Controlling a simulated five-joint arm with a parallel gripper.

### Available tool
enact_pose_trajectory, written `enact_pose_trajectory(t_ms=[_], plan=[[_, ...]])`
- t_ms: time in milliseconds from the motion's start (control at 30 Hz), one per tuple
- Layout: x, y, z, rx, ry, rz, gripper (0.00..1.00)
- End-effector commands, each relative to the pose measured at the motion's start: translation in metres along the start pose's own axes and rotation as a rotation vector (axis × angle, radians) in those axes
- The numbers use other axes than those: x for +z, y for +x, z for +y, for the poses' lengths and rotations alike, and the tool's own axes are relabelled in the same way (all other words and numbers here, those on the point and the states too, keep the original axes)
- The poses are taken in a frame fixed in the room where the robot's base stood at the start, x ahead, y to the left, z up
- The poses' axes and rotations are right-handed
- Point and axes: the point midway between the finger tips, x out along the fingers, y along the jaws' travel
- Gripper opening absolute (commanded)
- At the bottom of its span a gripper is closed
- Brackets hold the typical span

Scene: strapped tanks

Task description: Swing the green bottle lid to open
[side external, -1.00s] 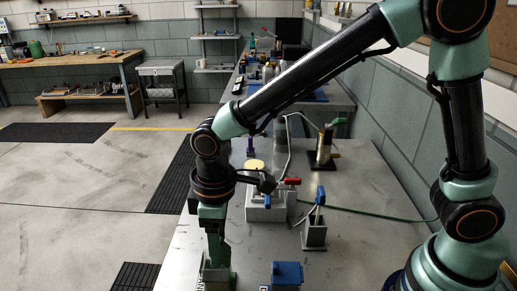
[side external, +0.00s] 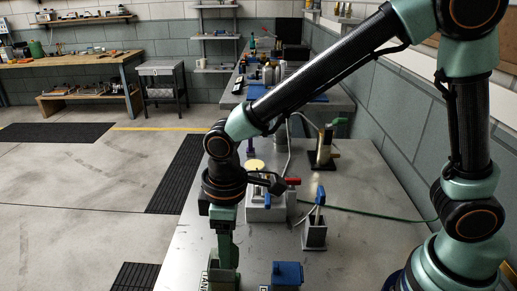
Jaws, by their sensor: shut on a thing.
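My gripper (side external: 224,238) points down at the lower left of the bench, above a small tank with a white lettered label (side external: 211,281) at the picture's bottom edge. It is shut on a green part (side external: 229,261), which appears to be the green lid. The jaws and the lid are much the same green, so their border is hard to make out. The lid's hinge and exact angle cannot be told, and the tank's lower part is cut off by the frame.
A blue-lidded tank (side external: 287,273) stands close to the right. Behind it are a grey block with a blue lever (side external: 314,234), a grey box with a red handle (side external: 265,213) and a brass valve (side external: 324,146) on a dark plate.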

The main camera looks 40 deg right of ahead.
Motion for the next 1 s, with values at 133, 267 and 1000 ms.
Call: enact_pose_trajectory(t_ms=[133,267,1000], plan=[[0.007,0.005,-0.001,-0.003,-0.001,-0.016,0.00],[0.012,0.009,-0.001,-0.004,-0.001,-0.018,0.00],[0.015,0.010,-0.001,-0.002,-0.001,-0.009,0.95]])
